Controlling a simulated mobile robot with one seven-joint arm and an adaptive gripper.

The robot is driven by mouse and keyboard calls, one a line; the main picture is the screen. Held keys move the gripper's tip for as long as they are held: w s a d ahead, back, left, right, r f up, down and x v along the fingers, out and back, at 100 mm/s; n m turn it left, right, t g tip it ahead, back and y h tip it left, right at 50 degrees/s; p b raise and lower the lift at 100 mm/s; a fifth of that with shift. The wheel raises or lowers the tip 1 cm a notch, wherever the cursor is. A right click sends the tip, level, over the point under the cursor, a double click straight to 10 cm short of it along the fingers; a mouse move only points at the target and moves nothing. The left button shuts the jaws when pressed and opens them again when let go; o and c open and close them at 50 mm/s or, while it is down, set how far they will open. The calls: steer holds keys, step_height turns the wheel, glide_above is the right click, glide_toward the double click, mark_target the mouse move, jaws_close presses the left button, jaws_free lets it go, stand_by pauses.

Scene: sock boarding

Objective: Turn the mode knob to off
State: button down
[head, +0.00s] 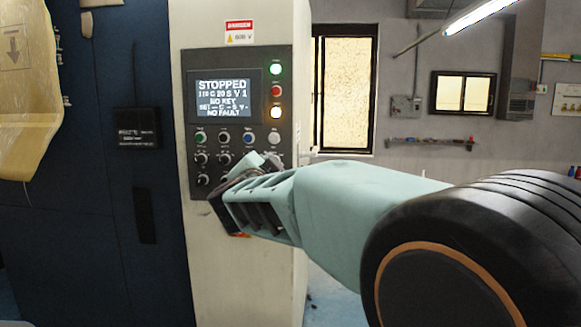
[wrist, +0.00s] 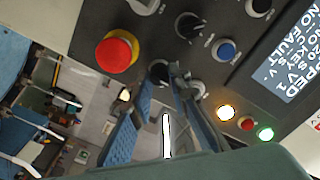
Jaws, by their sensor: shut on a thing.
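The control panel (head: 187,110) is a dark plate on a pale cabinet, with a screen, buttons and black knobs. My gripper (wrist: 166,78) reaches the panel from the right in the head view and hides its lower right part. In the wrist view its fingers are closed around a dark knob (wrist: 159,70), below the white button at the right end of the button row. The fingers cover much of this knob. Its pointer and label cannot be read, so its setting is unclear. Other knobs (head: 201,158) stand to its left.
The lit screen (head: 224,94) reads STOPPED, NO KEY and NO FAULT. A large red mushroom button (wrist: 118,52) stands out close to my fingers. A blue button (wrist: 227,50) and another knob (wrist: 189,25) are also near. Indicator lamps (head: 275,90) line the screen's right side.

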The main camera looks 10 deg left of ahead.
stand_by(0.3)
steer(key=c, duration=1.8)
jaws_free()
steer(key=shift+s, duration=0.1)
steer(key=s, duration=0.7)
steer(key=shift+s+d, duration=0.2)
steer(key=shift+d, duration=0.05)
